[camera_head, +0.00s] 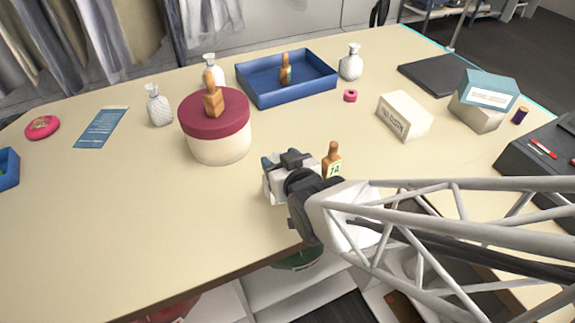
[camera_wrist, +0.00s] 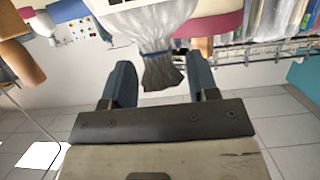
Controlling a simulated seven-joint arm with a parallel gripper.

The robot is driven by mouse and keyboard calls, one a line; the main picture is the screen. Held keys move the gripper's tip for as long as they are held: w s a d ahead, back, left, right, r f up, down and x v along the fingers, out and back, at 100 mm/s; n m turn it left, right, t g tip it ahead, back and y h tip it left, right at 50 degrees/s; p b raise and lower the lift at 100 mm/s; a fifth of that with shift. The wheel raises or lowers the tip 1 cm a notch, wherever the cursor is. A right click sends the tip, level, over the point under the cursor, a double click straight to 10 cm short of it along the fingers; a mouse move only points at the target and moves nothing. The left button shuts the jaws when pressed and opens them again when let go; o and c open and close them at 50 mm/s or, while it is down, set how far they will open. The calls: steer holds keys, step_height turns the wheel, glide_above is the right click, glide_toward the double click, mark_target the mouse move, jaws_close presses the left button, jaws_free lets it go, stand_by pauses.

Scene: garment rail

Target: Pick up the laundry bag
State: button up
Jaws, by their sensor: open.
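A pale laundry bag (camera_wrist: 164,68) with a gathered grey neck shows in the wrist view, its neck between the two blue fingers of my gripper (camera_wrist: 160,75). There is a gap on each side, and the fingers are open. Its body is cut off by the top edge. In the head view my gripper (camera_head: 283,160) is low over the front of the table; I cannot clearly tell the bag from the gripper there. Similar white, narrow-necked objects stand farther back at left (camera_head: 159,106), behind the round box (camera_head: 213,72) and at the back (camera_head: 350,64).
A round box (camera_head: 220,148) with a dark red lid stands left of my gripper. A wooden-handled item (camera_head: 333,160) stands close on its right. A blue tray (camera_head: 272,98), a white box (camera_head: 404,116) and a blue-topped box (camera_head: 478,120) lie beyond. The front left table is clear.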

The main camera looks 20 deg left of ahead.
steer(key=shift+x, duration=1.45)
jaws_close()
